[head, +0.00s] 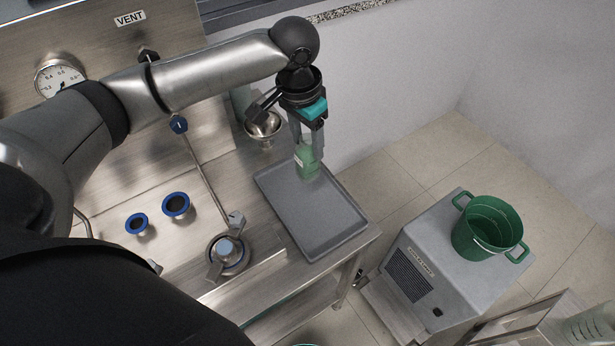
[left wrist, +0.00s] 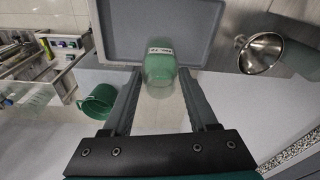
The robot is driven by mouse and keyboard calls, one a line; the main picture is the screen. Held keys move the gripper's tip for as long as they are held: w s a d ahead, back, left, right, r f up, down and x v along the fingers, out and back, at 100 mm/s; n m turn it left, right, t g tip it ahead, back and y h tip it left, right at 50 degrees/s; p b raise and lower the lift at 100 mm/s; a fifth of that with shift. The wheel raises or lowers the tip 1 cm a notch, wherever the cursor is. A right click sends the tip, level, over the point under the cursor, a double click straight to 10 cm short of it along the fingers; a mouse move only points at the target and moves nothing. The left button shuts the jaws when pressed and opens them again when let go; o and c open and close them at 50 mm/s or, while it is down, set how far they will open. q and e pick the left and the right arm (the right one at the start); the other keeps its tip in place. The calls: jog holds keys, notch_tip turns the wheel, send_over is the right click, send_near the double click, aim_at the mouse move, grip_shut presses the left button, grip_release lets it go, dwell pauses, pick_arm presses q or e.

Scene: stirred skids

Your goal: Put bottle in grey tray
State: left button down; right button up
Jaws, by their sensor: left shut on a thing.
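The green see-through bottle (head: 306,166) with a white label is between the fingers of my left gripper (head: 308,148), which is shut on it. It is over the far part of the grey tray (head: 318,226); I cannot tell whether its base touches the tray. In the left wrist view the bottle (left wrist: 158,66) sits between the fingertips, with the grey tray (left wrist: 112,50) behind it. The tray lies flat on the steel worktop, with no other item in it. My right gripper is not in view.
A steel funnel (head: 263,127) stands close behind the tray's far left corner. A clamp fitting (head: 229,250) and two blue-rimmed ports (head: 176,205) are to the left. A green bucket (head: 487,228) stands on a grey unit (head: 425,262) to the right, beyond a gap.

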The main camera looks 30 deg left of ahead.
aim_at(307, 175)
pick_arm(q)
notch_tip(307, 175, down, 11)
jog(key=shift+b, duration=0.6)
jog(key=shift+f, duration=0.1)
jog(key=shift+c, duration=0.9)
grip_release()
jog(key=r, duration=0.4)
jog(key=s+r+p, duration=0.1)
jog(key=r, duration=0.7)
jog(key=shift+s+a+r+p, duration=0.1)
jog(key=shift+s+a+p, duration=0.1)
jog(key=shift+p, duration=0.15)
